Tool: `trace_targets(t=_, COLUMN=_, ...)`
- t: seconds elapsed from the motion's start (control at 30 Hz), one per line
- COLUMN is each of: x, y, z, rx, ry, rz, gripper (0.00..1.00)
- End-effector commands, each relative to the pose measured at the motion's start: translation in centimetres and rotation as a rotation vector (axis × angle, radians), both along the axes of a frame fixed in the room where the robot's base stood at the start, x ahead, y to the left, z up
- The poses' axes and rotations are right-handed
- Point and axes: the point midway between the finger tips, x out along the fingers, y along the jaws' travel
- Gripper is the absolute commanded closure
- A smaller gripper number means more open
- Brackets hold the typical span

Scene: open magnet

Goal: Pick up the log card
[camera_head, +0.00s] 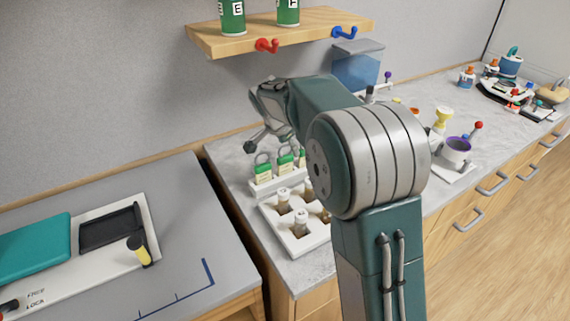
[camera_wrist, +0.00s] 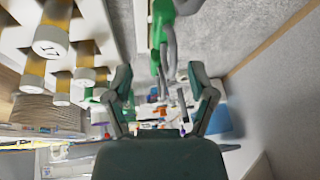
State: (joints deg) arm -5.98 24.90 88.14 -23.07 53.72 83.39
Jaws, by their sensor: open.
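Small cream-and-green tags with grey loops, one of them a tag (camera_head: 263,170), stand in a white holder (camera_head: 277,184) on the marble counter. No label that I can read marks any of them as the log card. My gripper (camera_head: 262,120) is open above and behind these tags, near the wall, partly hidden by my own arm. In the wrist view my gripper (camera_wrist: 160,88) has its fingers spread apart with nothing held. A green piece with a grey loop (camera_wrist: 160,35) shows ahead between the fingers, its lower part out of view.
A white rack (camera_head: 292,240) of capped vials stands in front of the tags. A wooden shelf (camera_head: 300,32) with green containers and hooks hangs above. A blue bin (camera_head: 357,68) and a purple-rimmed cup (camera_head: 456,150) are farther right. A grey desk (camera_head: 180,190) is at left, past a gap.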

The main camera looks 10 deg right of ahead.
Motion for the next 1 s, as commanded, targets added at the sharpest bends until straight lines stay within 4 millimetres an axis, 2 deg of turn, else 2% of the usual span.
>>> trace_targets(t=0.23, x=1.1, y=-0.7, z=-3.7, rx=-0.001, ry=0.004, rz=-0.001, gripper=0.28)
trace_targets(t=0.5, x=1.3, y=-0.8, z=-4.2, rx=0.000, ry=0.002, rz=-0.001, gripper=0.28)
trace_targets(t=0.67, x=1.3, y=-0.8, z=-4.1, rx=0.000, ry=0.002, rz=-0.001, gripper=1.00)
trace_targets(t=1.0, x=1.3, y=-0.8, z=-4.2, rx=0.000, ry=0.002, rz=0.000, gripper=1.00)
